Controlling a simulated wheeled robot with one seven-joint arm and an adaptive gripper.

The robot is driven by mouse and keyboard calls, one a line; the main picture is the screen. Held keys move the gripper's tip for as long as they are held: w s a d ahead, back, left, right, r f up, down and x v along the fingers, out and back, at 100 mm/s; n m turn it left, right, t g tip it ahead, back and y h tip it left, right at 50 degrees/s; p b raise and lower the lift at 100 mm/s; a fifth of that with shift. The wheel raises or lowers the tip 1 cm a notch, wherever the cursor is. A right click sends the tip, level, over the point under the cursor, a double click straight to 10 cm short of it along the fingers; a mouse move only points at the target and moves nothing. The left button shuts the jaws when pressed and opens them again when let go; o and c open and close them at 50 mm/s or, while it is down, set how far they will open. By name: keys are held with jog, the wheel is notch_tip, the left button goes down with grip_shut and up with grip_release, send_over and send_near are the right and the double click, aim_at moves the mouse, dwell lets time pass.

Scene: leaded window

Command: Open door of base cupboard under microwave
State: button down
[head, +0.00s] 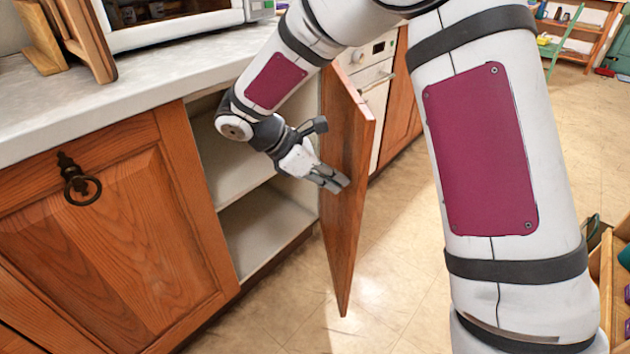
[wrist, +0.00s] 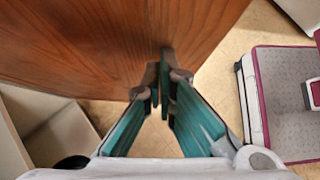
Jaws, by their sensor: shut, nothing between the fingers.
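The cupboard door (head: 348,175) is brown wood and stands swung well out from the cabinet, seen nearly edge-on in the head view. Behind it the base cupboard (head: 268,225) is open, with pale inside walls and a shelf. The microwave (head: 175,20) sits on the counter above. My gripper (head: 338,181) is at the inner face of the door, at about mid-height. In the wrist view my gripper (wrist: 160,85) is shut and empty, its fingertips against or very near the wooden door (wrist: 110,45). I cannot tell whether they touch it.
A closed wooden cupboard door with a ring handle (head: 80,182) is at the left. A white oven (head: 372,75) stands beyond the open door. The tiled floor (head: 400,270) in front is clear. A wooden crate (head: 612,270) is at the right edge.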

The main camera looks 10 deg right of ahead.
jog(key=shift+d, duration=1.05)
jog(key=w+d+n+t, duration=0.2)
jog(key=d+n, duration=0.1)
jog(key=d, duration=0.9)
jog(key=w+d+n+t+y, duration=0.1)
jog(key=w+d+n+t, duration=0.1)
jog(key=d, duration=1.1)
jog(key=shift+n+t+p, duration=0.3)
jog(key=shift+n+p, duration=0.15)
jog(key=shift+n, duration=0.05)
